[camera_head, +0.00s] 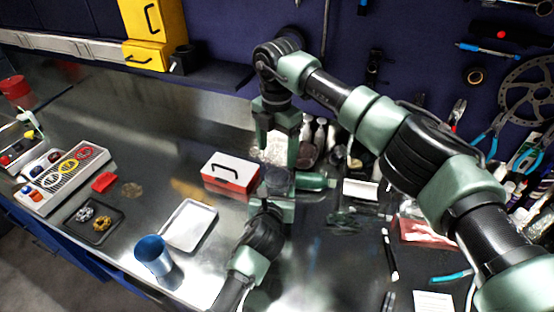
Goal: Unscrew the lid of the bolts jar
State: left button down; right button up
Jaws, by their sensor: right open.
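A dark round cap-like shape (277,179), which looks like the jar's lid, shows just beyond my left gripper and below my right one. The jar's body is mostly hidden, so I cannot tell how it stands. My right gripper (276,150) points down with its fingers apart, above and slightly behind that dark shape. It appears empty. My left gripper (279,192) reaches in from the bottom, close against the dark shape. Its fingers are largely hidden, and I cannot tell whether they hold it. A glittering pale patch (269,153) shows between the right fingers.
A red and white box (230,173) stands left of the grippers, with a white tray (190,226) and a blue cup (153,255) nearer the front. The bench's far left middle is clear.

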aim_at(277, 175)
jog(key=m, duration=0.7)
jog(key=shift+m, duration=0.3)
jog(key=m, duration=0.6)
jog(key=shift+m, duration=0.3)
jog(key=shift+f, duration=4)
